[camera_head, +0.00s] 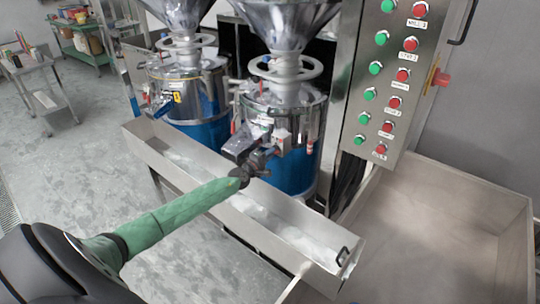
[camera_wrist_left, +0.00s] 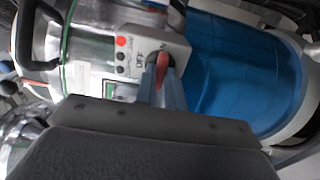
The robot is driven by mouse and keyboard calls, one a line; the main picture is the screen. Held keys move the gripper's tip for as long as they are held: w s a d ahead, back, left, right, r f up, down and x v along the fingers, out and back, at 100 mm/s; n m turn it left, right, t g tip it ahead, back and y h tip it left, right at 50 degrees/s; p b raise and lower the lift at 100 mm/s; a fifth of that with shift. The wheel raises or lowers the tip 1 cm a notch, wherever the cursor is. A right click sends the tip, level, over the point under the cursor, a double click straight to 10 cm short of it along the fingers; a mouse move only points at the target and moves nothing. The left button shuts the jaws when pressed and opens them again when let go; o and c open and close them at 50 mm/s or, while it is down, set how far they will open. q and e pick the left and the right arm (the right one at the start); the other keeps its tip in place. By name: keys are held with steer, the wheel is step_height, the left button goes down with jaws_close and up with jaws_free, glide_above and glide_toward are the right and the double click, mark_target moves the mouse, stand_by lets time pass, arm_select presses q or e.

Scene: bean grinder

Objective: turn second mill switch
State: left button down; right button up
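The second mill (camera_head: 283,125) is the nearer of two steel mills with blue lower drums. Its control box (camera_wrist_left: 128,50) has a red light and a red-tipped switch (camera_wrist_left: 161,68) with lettering beside it. My left gripper (camera_head: 255,165) reaches to the box at the front of this mill. In the left wrist view, the narrow fingers of my left gripper (camera_wrist_left: 162,85) lie close on both sides of the switch and appear shut on it. The fingers partly cover the switch. My right gripper is not in view.
The first mill (camera_head: 186,90) stands behind and to the left. A long metal trough (camera_head: 285,243) runs below both mills, under my left arm. A panel of green and red buttons (camera_head: 385,80) stands to the right, above a large open bin (camera_head: 425,230).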

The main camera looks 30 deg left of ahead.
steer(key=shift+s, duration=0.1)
arm_select(q)
steer(key=shift+f+n, duration=0.1)
steer(key=shift+n, duration=0.2)
steer(key=n+b, duration=0.3)
steer(key=n, duration=1.4)
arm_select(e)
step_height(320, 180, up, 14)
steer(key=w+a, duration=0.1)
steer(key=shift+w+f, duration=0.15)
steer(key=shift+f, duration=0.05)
arm_select(q)
steer(key=shift+n, duration=0.3)
steer(key=c, duration=1.5)
jaws_free()
